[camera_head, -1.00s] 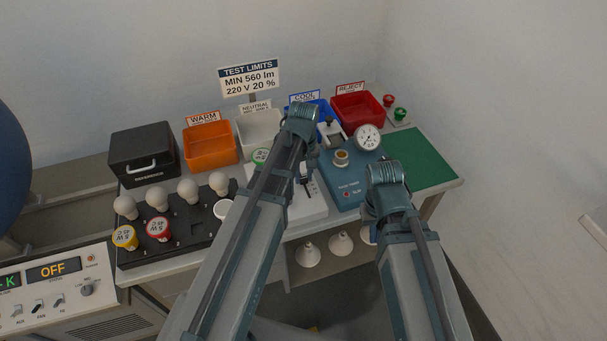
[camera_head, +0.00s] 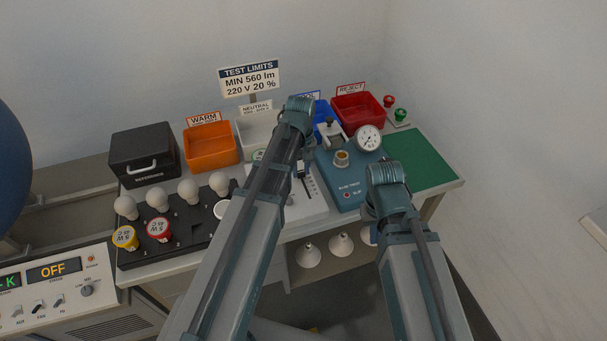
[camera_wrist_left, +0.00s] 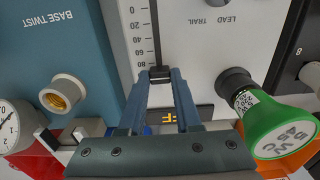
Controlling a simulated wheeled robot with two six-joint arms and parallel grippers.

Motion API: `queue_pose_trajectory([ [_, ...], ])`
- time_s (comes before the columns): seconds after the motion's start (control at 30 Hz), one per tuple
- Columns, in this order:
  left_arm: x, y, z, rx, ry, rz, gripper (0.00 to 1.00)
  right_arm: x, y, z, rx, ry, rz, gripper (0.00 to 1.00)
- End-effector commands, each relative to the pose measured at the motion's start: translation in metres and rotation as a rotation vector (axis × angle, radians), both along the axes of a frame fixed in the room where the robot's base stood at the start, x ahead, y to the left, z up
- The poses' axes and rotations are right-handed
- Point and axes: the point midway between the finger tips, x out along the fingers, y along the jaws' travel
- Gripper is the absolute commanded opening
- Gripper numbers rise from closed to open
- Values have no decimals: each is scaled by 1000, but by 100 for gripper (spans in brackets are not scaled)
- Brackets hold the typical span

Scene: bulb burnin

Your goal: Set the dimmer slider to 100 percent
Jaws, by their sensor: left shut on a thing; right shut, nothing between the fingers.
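The dimmer slider's black knob (camera_wrist_left: 160,72) sits in its vertical slot in the left wrist view, just past the 80 mark of the printed scale. My left gripper (camera_wrist_left: 162,78) is shut on this knob, its blue fingertips on either side of it. In the head view, the white dimmer panel (camera_head: 313,205) is partly covered by my left arm, and the left gripper (camera_head: 301,170) is over the slot, small and partly hidden. My right arm shows in the head view, but its gripper is hidden.
A green-collared bulb (camera_wrist_left: 280,128) stands in a socket close beside the left gripper. On the other side is the blue base-twist unit (camera_wrist_left: 70,50) with a brass socket and a gauge (camera_head: 367,138). Coloured bins, including the orange bin (camera_head: 210,158), stand behind.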

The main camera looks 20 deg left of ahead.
Motion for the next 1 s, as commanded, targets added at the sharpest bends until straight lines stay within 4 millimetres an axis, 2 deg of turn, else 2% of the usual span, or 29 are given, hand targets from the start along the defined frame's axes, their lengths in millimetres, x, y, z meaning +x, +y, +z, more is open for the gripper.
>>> queue_pose_trajectory([
  [0.03, 8, 4, 0, 0, 0, 2, 0, 0, 0, 0, 0, 0, 0, 0],
  [0.3, 9, 6, 0, 3, -6, 0, 0, 0, 0, 0, 0, 0, 0, 0],
  [0.33, 9, 6, 0, 3, -6, 1, 38, 0, 0, 0, 0, 0, 0, 0],
  [0.47, 9, 6, 0, 1, -4, 1, 61, 0, 0, 0, 0, 0, 0, 0],
  [0.83, 7, 5, 1, 1, -1, 0, 62, 0, 0, 1, 0, 0, 0, 0],
  [1.0, 7, 5, 10, 0, 0, 0, 62, 0, 0, 10, 0, 0, 0, 0],
])
